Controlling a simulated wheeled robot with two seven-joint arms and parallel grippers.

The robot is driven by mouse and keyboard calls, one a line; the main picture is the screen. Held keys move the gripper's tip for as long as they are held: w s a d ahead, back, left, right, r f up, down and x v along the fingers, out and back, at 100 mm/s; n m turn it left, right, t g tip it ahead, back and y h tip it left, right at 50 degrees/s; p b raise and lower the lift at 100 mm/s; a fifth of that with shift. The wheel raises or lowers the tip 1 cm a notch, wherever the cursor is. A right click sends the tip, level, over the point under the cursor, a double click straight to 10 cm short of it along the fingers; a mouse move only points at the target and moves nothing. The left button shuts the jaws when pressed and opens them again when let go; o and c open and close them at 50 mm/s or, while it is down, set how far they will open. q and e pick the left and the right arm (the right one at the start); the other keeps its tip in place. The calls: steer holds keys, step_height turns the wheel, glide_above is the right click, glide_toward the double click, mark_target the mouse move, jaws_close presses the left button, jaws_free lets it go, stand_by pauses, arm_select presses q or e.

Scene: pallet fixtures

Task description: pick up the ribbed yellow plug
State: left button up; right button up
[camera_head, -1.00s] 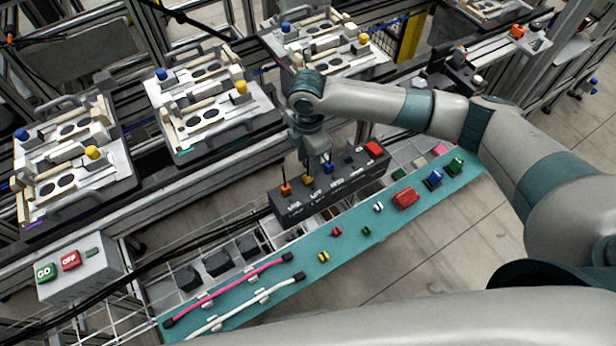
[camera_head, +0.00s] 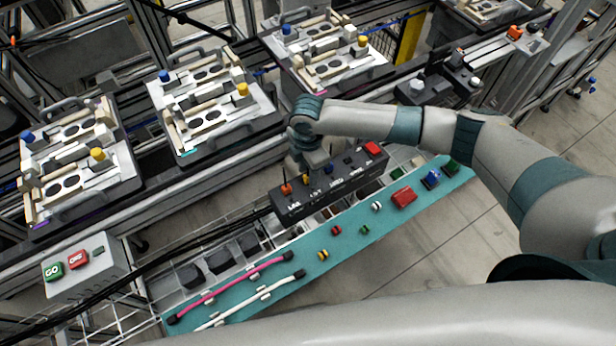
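A small yellow plug with dark bands (camera_head: 322,255), the likely ribbed yellow plug, lies on the teal shelf (camera_head: 345,248), right of the pink and white cables. It is too small to make out its ribs. My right gripper (camera_head: 314,163) points down over the dark switch box (camera_head: 330,190), close to its yellow lever (camera_head: 306,179), and is apart from the plug. Its fingertips are small and partly hidden, so I cannot tell open from shut. My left gripper is out of view.
A pink cable (camera_head: 232,284) and a white cable (camera_head: 250,301) lie at the shelf's left end. Small red, green and white plugs and a red block (camera_head: 403,197) lie to the right. Pallets with fixtures (camera_head: 208,115) stand behind. A GO/OFF button box (camera_head: 85,272) is at left.

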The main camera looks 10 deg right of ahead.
jaws_close()
steer(key=shift+r, duration=0.1)
steer(key=shift+r+b, duration=0.35)
steer(key=shift+r, duration=0.15)
steer(key=r, duration=0.2)
steer(key=r+b, duration=0.1)
steer(key=shift+s+d, duration=0.2)
steer(key=shift+d, duration=0.1)
steer(key=s+d+r+b, duration=0.2)
steer(key=s+d+r, duration=0.5)
steer(key=d, duration=0.1)
steer(key=shift+b, duration=0.35)
